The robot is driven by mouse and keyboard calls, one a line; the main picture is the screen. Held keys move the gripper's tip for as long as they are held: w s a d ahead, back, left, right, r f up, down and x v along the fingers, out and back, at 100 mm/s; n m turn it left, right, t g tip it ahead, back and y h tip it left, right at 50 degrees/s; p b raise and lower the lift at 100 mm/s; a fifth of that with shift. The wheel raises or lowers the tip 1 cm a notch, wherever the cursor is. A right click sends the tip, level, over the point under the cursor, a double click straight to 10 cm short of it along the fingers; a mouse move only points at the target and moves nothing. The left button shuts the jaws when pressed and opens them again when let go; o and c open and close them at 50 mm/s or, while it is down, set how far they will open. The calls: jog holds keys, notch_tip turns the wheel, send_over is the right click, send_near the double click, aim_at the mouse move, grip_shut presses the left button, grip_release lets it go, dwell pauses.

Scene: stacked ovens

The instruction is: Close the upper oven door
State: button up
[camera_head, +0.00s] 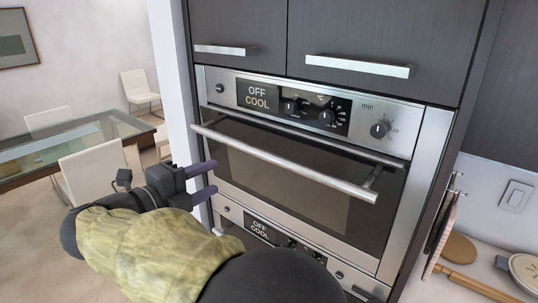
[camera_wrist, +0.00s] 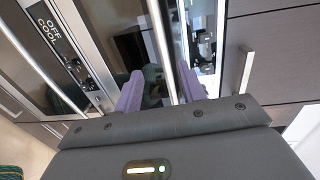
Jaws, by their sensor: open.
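The upper oven door (camera_head: 300,180) is a dark glass panel with a long silver bar handle (camera_head: 280,160). It looks shut or almost shut in the head view; I cannot tell whether a small gap remains. My gripper (camera_head: 209,180) is open, with two purple fingers at the door's left side, below the handle's left end. In the wrist view, the fingers of my gripper (camera_wrist: 160,90) point toward the oven front and the handle (camera_wrist: 160,45) shows between them, farther off. Nothing is held.
A lower oven's control panel (camera_head: 270,233) sits beneath the door. Dark cabinets with silver handles (camera_head: 358,66) are above. A counter with boards (camera_head: 459,249) is at the right. A glass table (camera_head: 70,140) and white chairs stand at the left.

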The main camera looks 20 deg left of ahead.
aim_at(261, 156)
jog(key=p+x, duration=0.2)
jog(key=x, duration=0.3)
jog(key=p+x, duration=0.1)
jog(key=x, duration=0.4)
jog(key=p+x, duration=0.2)
jog(key=x, duration=0.4)
jog(key=shift+d+r+p, duration=0.25)
jog(key=shift+d+p, duration=0.05)
jog(key=shift+d, duration=0.05)
jog(key=shift+w+d+f, duration=0.15)
jog(key=shift+w+d, duration=0.05)
jog(key=shift+w, duration=0.2)
jog(key=shift+c, duration=0.3)
grip_shut()
